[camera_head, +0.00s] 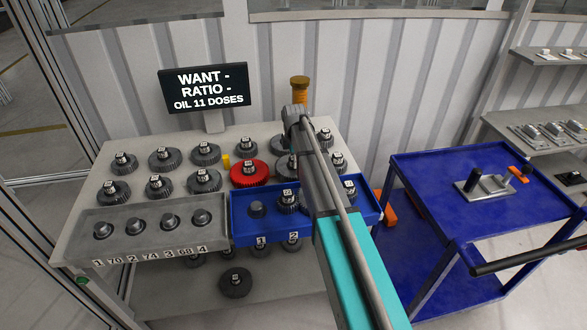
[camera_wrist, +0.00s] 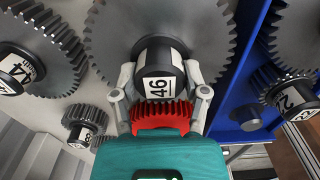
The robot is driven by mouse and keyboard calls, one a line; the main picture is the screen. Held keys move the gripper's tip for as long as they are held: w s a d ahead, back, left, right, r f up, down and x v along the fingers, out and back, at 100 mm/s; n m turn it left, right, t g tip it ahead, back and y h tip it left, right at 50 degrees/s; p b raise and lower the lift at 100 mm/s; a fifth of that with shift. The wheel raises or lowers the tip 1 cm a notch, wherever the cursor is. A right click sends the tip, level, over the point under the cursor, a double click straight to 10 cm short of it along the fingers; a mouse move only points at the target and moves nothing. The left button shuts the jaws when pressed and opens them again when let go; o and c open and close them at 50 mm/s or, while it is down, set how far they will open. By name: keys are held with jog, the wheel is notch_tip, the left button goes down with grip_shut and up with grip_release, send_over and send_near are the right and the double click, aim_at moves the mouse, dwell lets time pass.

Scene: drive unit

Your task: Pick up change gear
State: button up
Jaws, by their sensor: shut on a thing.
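In the wrist view, my gripper (camera_wrist: 160,78) is shut on the black hub of a large dark grey change gear (camera_wrist: 205,35), with one finger on each side. The hub's white label reads 46. Whether this gear is clear of the bench cannot be told. A red gear (camera_wrist: 160,117) shows just beyond the hub, partly hidden by my wrist. In the head view the red gear (camera_head: 249,174) stands on the bench among several grey gears, left of my arm.
A blue tray (camera_head: 235,224) with gears and a grey tray (camera_head: 160,246) with posts lie along the bench front. A blue cart (camera_head: 430,170) is at the right. Gears stand close around my gripper.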

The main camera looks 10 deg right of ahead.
grip_shut()
jog(key=shift+w+r, duration=0.1)
jog(key=shift+r, duration=0.1)
notch_tip(320, 180, up, 3)
jog(key=p, duration=0.3)
jog(key=shift+f, duration=0.2)
jog(key=shift+s+r+p, duration=0.2)
jog(key=shift+r+p, duration=0.15)
jog(key=shift+p, duration=0.05)
jog(key=s+d+r+p, duration=0.2)
jog(key=s+r+p, duration=0.7)
jog(key=s, duration=0.4)
jog(key=shift+s+r, duration=0.15)
jog(key=shift+s, duration=0.15)
